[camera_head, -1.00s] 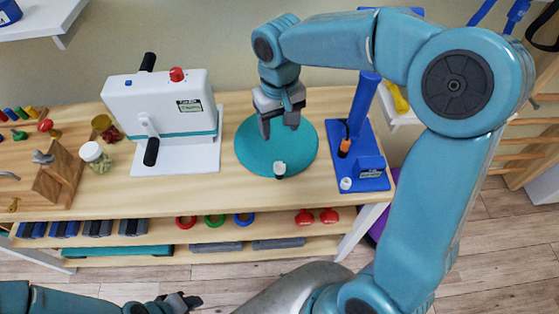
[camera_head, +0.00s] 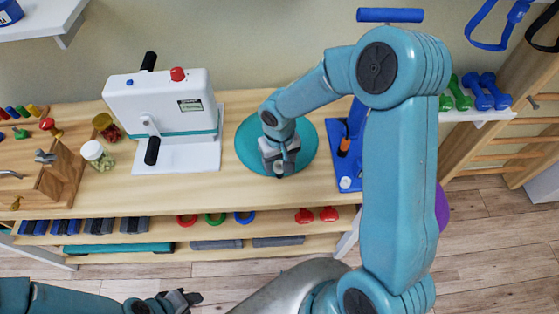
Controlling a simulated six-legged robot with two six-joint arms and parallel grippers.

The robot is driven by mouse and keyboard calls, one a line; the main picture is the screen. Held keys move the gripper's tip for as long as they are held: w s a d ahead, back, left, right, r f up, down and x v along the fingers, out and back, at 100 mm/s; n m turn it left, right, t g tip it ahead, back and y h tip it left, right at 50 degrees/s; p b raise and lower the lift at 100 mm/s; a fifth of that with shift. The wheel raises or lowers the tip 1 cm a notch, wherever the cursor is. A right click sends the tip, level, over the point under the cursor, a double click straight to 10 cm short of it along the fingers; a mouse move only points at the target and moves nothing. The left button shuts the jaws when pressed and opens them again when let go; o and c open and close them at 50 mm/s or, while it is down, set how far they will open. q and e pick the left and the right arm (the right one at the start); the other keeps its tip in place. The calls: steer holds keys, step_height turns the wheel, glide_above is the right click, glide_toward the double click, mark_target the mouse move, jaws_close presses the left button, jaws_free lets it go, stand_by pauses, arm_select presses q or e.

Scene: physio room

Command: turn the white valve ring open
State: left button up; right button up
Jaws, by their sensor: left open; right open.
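The white valve ring (camera_head: 279,168) is small and stands near the front edge of a round teal disc (camera_head: 246,150) on the wooden bench. My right gripper (camera_head: 279,170) is open, directly above the ring, with its fingers on either side of it. Only a little white shows between the fingers, and the rest of the ring is hidden. Whether the fingers touch it I cannot tell. My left gripper (camera_head: 184,301) is open and empty, low in front of the bench.
A white hand-crank machine (camera_head: 165,105) stands left of the disc on the bench (camera_head: 235,188). A blue stand (camera_head: 348,180) is on the right, partly behind my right arm. A lidded jar (camera_head: 97,156) and a wooden block (camera_head: 65,175) are further left.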

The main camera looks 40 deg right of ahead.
mark_target(280, 168)
steer(key=shift+s+f, duration=0.1)
steer(key=c, duration=1)
steer(key=shift+n+b, duration=0.4)
steer(key=shift+n, duration=1.2)
steer(key=o, duration=1)
step_height(280, 168, up, 16)
steer(key=shift+r, duration=0.25)
